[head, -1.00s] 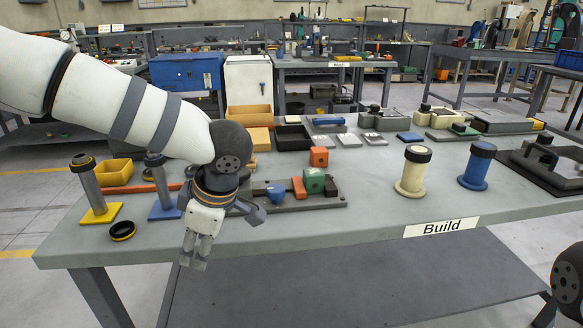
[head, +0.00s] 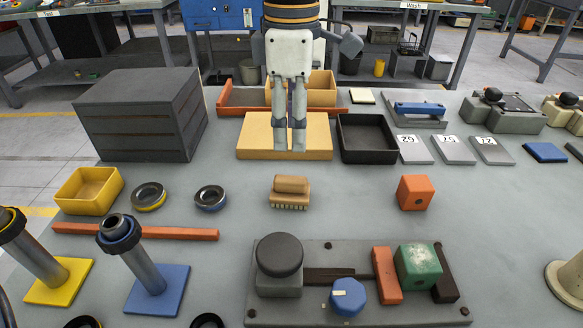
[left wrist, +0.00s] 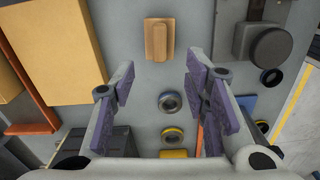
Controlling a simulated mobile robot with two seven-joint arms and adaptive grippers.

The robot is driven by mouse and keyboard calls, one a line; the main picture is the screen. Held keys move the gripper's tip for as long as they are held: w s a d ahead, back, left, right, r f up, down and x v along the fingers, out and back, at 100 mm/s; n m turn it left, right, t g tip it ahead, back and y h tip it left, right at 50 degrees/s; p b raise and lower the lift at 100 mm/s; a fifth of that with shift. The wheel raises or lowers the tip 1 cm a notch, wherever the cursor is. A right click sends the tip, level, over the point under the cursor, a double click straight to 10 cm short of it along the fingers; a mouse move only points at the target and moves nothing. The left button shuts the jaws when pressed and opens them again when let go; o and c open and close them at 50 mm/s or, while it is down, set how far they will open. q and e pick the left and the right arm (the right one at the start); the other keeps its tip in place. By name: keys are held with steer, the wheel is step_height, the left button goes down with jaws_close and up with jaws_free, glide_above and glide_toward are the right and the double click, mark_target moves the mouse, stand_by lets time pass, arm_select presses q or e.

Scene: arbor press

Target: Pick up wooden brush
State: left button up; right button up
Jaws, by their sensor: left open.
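The wooden brush (head: 290,192) lies on the table near the middle, a tan block with pale bristles along its lower front edge. It also shows in the left wrist view (left wrist: 159,40), beyond the fingertips at the top centre. My left gripper (head: 290,148) points down over the tan board, behind the brush in the head view. It is open and empty, its two fingers apart in the left wrist view (left wrist: 153,75). It is not touching the brush. My right gripper is not in view.
A tan board (head: 255,138) and a black tray (head: 366,138) lie behind the brush. An orange cube (head: 415,192) is to its right. Two dark rings (head: 149,196) lie to its left. A grey fixture plate (head: 340,315) is in front. Bare table surrounds the brush.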

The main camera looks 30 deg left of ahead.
mark_target(291, 178)
arm_select(q)
step_height(291, 178, down, 11)
steer(key=shift+a+f+b, duration=0.1)
steer(key=shift+f+b, duration=0.1)
steer(key=shift+b, duration=0.15)
jaws_close()
